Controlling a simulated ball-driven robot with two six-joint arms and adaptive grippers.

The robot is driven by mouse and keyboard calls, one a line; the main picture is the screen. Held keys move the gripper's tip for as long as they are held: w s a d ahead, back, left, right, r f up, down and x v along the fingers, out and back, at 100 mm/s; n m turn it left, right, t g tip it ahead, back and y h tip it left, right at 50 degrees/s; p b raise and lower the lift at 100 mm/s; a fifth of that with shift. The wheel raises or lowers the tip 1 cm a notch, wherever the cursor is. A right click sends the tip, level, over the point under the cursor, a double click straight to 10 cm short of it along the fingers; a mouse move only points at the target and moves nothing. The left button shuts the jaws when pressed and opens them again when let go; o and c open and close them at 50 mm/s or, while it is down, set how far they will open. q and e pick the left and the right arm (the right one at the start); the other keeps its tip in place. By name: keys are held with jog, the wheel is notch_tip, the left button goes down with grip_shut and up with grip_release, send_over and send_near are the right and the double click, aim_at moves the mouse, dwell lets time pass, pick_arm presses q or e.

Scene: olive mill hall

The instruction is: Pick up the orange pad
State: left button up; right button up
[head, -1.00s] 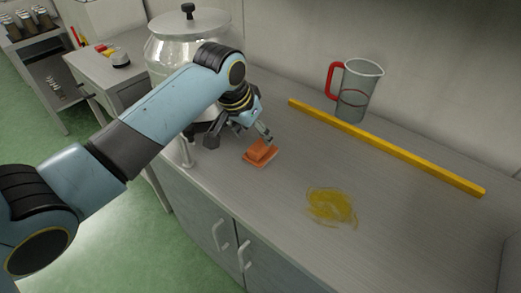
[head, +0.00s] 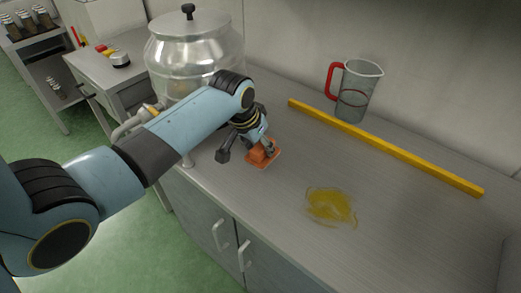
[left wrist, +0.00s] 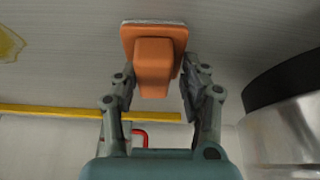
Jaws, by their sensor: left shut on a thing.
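The orange pad (head: 262,160) has a flat base and a raised block-like grip. It is on the grey counter, near its front edge, or just above it; I cannot tell which. My left gripper (head: 262,148) comes down over it from the left and is shut on its raised grip. In the left wrist view the orange pad (left wrist: 154,50) sits between the two fingers of the left gripper (left wrist: 158,78), with a pale layer along its far edge. My right gripper is in neither view.
A yellow smear (head: 331,205) lies on the counter (head: 400,235) right of the pad. A long yellow bar (head: 385,146) lies behind it. A clear jug with a red handle (head: 357,92) stands at the back. A steel vessel (head: 193,55) stands behind my left arm.

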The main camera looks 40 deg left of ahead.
aim_at(259, 144)
pick_arm(q)
grip_shut()
jog(key=shift+r, duration=0.2)
notch_tip(259, 144, up, 4)
jog(key=shift+f, duration=0.2)
jog(key=w+d+r+b, duration=0.2)
jog(key=w+d+r, duration=0.2)
jog(key=d+r, duration=0.3)
jog(key=d, duration=0.4)
jog(key=shift+o, duration=0.9)
grip_release()
jog(key=shift+a, duration=0.1)
jog(key=c, duration=0.4)
jog(key=shift+c, duration=0.2)
